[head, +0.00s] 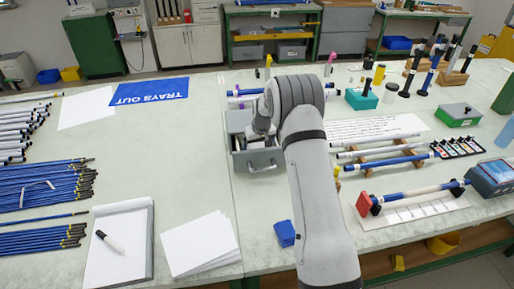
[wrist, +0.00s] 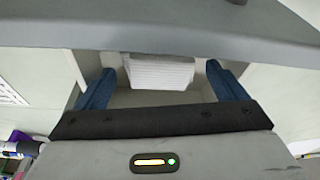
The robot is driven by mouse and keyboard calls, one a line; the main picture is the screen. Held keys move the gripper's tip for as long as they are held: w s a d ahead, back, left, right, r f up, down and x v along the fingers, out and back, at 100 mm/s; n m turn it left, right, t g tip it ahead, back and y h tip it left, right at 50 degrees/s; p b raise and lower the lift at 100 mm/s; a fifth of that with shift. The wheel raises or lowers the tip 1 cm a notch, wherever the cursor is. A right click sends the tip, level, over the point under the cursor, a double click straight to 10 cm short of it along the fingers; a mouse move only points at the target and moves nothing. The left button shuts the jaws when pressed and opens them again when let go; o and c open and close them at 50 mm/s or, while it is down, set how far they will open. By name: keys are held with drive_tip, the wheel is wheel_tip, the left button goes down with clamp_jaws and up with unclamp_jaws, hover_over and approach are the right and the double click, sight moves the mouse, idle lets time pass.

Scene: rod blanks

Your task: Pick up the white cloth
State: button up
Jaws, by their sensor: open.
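A white folded cloth (wrist: 160,74) with ribbed layers shows in the wrist view, between the two blue fingers of my gripper (wrist: 159,82). The fingers are apart, with a gap on each side of the cloth, so my gripper is open. In the head view my gripper (head: 252,141) is down in a grey open-topped box (head: 262,161) on the table. My arm and gripper hide most of the box's inside there, and I cannot make out the cloth in that view.
Rods on stands (head: 383,160) lie right of the box, and a small blue block (head: 285,233) lies in front. Paper sheets (head: 201,244) and a notepad (head: 121,243) are at the front left.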

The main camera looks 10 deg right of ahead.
drive_tip(key=shift+x, duration=0.8)
drive_tip(key=c, duration=0.7)
drive_tip(key=shift+c, duration=0.2)
wheel_tip(320, 180, up, 18)
drive_tip(key=b, duration=0.2)
